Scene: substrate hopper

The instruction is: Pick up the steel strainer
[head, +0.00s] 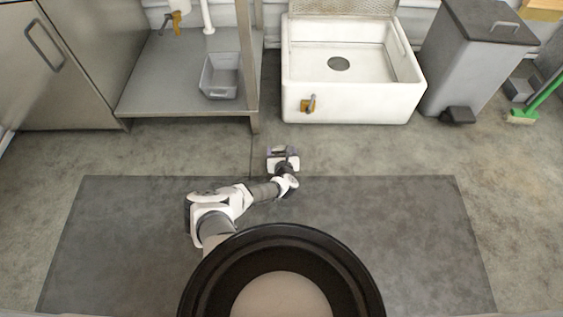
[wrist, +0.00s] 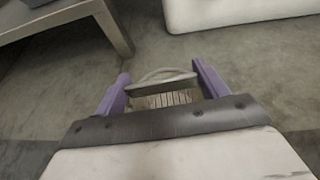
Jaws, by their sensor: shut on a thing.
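My gripper (head: 283,153) hangs over the floor in front of the white basin in the head view. In the wrist view its two purple fingers (wrist: 160,72) are on either side of a grey metal piece with a thin curved rim or handle and a slotted part, which looks like the steel strainer (wrist: 165,85). The gripper is shut on it. Its lower part is hidden behind the gripper body. In the head view the strainer is too small and covered to make out clearly.
A steel shelf (head: 170,85) with a grey tub (head: 219,76) is at left, a grey pedal bin (head: 470,60) at right. Floor between is clear.

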